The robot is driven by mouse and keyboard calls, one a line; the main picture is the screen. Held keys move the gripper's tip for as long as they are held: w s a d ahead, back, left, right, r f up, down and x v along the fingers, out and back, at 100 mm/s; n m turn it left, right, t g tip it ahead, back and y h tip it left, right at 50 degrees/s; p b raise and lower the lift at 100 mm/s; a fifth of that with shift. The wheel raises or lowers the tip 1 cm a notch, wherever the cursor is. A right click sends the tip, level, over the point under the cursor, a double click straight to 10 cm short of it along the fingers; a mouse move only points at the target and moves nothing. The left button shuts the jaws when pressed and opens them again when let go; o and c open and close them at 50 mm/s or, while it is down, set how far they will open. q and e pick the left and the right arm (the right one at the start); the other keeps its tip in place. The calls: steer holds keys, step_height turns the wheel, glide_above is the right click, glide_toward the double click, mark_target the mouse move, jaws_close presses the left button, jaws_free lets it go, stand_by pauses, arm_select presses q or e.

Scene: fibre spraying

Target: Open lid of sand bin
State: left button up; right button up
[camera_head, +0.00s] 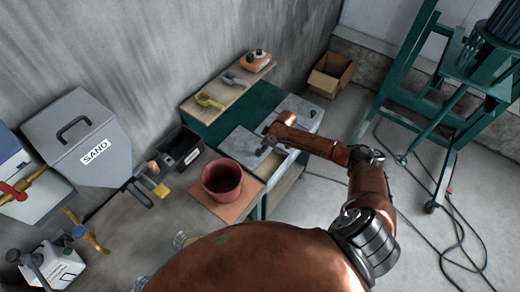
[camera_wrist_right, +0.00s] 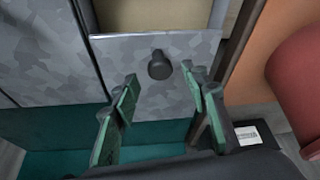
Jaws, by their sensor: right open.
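A grey hopper (camera_head: 75,150) labelled SAND stands at the left in the head view, with a dark handle on its closed-looking top. A pale tan interior (camera_wrist_right: 158,15) shows past the panel's edge in the wrist view. My left gripper is out of view.
A red pot (camera_head: 222,182) stands on an orange board beside the panel. A black labelled bin (camera_head: 182,150) is left of it. A yellow tool (camera_head: 208,101) lies on the back shelf. A cardboard box (camera_head: 330,75) and a green machine stand behind.

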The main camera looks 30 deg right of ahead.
steer(key=shift+x, duration=1.15)
steer(key=shift+c, duration=0.7)
jaws_close()
